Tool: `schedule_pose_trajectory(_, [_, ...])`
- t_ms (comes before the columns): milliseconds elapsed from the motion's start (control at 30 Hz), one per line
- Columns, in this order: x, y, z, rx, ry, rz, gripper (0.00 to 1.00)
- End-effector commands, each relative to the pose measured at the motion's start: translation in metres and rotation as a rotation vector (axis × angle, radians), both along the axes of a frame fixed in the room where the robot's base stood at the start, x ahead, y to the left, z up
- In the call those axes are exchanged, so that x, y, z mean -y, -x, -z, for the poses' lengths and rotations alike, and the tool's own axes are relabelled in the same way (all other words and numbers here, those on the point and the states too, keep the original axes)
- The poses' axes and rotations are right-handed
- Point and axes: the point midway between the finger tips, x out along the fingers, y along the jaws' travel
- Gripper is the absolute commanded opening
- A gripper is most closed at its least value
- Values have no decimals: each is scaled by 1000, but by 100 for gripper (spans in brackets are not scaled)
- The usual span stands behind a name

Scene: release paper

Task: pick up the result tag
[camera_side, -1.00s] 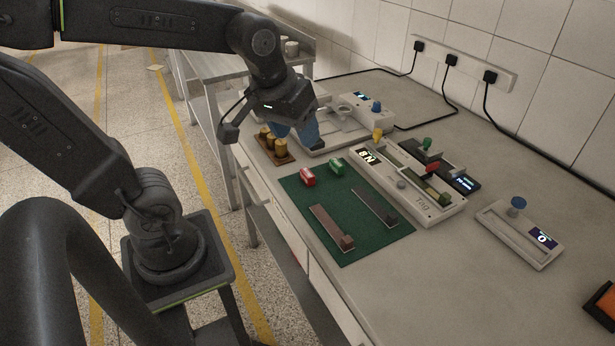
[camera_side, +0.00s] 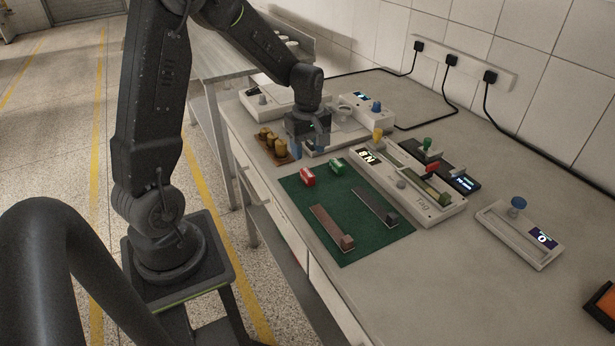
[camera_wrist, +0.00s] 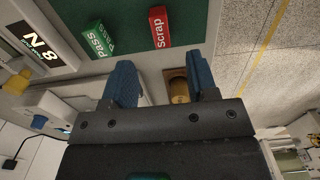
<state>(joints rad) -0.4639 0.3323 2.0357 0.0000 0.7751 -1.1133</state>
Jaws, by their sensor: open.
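Two tags lie on the green mat (camera_side: 310,258). The red tag (camera_side: 307,177) reads "Scrap" in the wrist view (camera_wrist: 159,27). The green tag (camera_side: 338,166) reads "Pass" in the wrist view (camera_wrist: 96,40). My gripper (camera_side: 310,149) hangs beyond the mat's far edge, between the brass weights and the mat. Its blue fingers are apart and empty, also in the wrist view (camera_wrist: 161,76). Both tags lie just beyond the fingertips in that view, the red one roughly in line with the gap.
Brass weights (camera_side: 268,137) stand in a wooden block beside my gripper. Two strips with end blocks (camera_side: 347,242) lie on the mat. A tag device (camera_side: 421,209) with a screen reading "N 8" (camera_wrist: 38,42) is right of the mat. A small blue-knobbed unit (camera_side: 518,204) stands farther right.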

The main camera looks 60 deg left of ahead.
Motion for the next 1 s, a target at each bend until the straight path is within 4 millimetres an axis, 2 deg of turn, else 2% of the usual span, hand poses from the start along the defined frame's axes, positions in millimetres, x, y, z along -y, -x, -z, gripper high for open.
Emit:
schedule_pose_trajectory(100, [0,0,19,-3,1,1,53])
schedule_pose_trajectory(367, [-1,1,38,-2,1,1,53])
schedule_pose_trajectory(633, [-5,1,75,-2,1,3,53])
schedule_pose_trajectory(767, [-5,1,82,0,0,3,53])
schedule_pose_trajectory(967, [-5,1,82,1,0,3,53])
schedule_pose_trajectory(1000, [-5,1,82,1,0,3,49])
